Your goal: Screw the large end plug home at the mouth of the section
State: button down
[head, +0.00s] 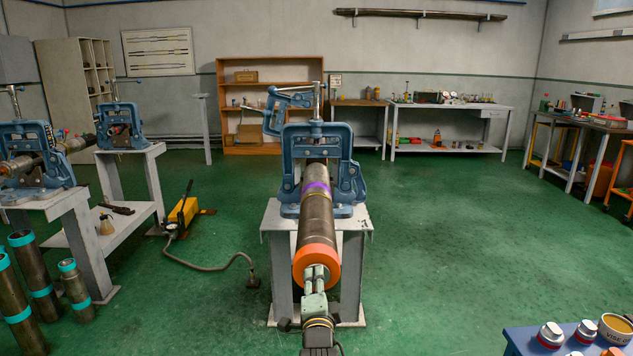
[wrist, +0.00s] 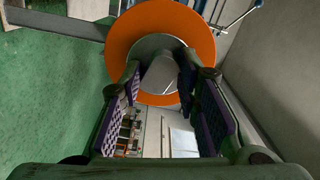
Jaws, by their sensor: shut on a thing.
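The pipe section (head: 317,219) lies in the blue pipe vise (head: 290,160), its mouth toward me, with a purple band near the jaws. The orange large end plug (head: 316,252) sits at the mouth, in line with the section. In the wrist view the plug (wrist: 122,45) shows as an orange disc with a round grey middle. My gripper (head: 316,272) is shut on the plug's grey middle, one finger on each side; the fingers also show in the wrist view (wrist: 160,78). The thread and any gap behind the orange rim are hidden.
The vise stands on a grey metal stand (head: 279,240). A yellow hand pump (head: 184,211) with a hose lies on the floor to the left, near a second bench (head: 105,225) with vises. A blue table (head: 560,343) with cans is at bottom right. The green floor at right is clear.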

jog(key=shift+m, duration=1)
jog(key=shift+r, duration=0.1)
jog(key=m+p, duration=0.1)
jog(key=m, duration=1.3)
jog(key=shift+a, duration=0.1)
jog(key=c, duration=1.3)
grip_release()
